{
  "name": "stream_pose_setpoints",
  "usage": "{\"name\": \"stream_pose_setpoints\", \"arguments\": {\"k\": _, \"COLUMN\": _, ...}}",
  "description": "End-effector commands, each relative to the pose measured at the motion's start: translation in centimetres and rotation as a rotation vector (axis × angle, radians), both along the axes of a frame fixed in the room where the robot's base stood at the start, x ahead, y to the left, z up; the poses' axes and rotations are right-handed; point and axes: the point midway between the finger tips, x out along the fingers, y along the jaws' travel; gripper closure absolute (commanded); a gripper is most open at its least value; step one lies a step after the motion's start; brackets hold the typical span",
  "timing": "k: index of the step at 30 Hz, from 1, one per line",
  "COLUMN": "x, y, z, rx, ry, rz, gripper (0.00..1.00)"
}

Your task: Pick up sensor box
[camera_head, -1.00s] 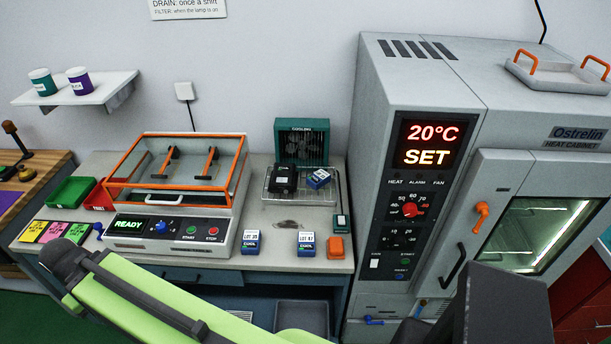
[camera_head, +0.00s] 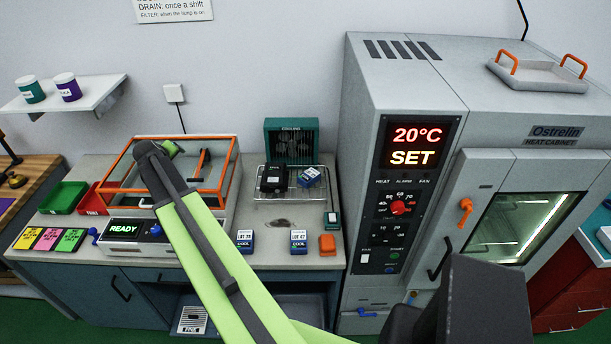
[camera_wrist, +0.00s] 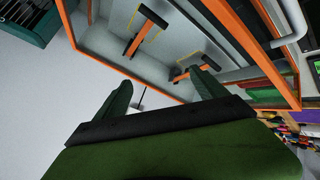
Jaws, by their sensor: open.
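Small blue boxes with white lot labels stand on the bench: one left (camera_head: 245,240) and one right (camera_head: 299,241). Another blue box (camera_head: 309,177) sits askew on a wire rack (camera_head: 262,196), beside a black box (camera_head: 273,178). I cannot tell which is the sensor box. My gripper (camera_head: 168,149) is in front of the orange-framed clear chamber (camera_head: 228,180), left of and apart from these boxes. In the wrist view my gripper (camera_wrist: 160,92) shows two dark green fingers spread apart with nothing between them. The chamber frame (camera_wrist: 235,40) fills the upper part there.
The heat cabinet (camera_head: 420,85) stands right of the bench. A teal fan unit (camera_head: 290,142) is behind the rack. An orange block (camera_head: 327,244) lies at the bench front. Green (camera_head: 63,197) and red (camera_head: 92,202) trays are at left. Bench between rack and front boxes is mostly clear.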

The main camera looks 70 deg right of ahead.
Motion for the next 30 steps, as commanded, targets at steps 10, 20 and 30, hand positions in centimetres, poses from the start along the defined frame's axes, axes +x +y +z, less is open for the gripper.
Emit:
{"name": "stream_pose_setpoints", "arguments": {"k": 10, "x": -23.0, "y": -20.5, "z": -2.1, "rx": 0.351, "ry": -0.233, "rz": -0.969, "gripper": 0.18}}
{"name": "stream_pose_setpoints", "arguments": {"k": 20, "x": -37.1, "y": -25.3, "z": -3.3, "rx": 0.480, "ry": -0.387, "rz": -1.547, "gripper": 0.18}}
{"name": "stream_pose_setpoints", "arguments": {"k": 30, "x": -37.4, "y": -26.3, "z": -7.1, "rx": 0.480, "ry": -0.388, "rz": -1.544, "gripper": 0.18}}
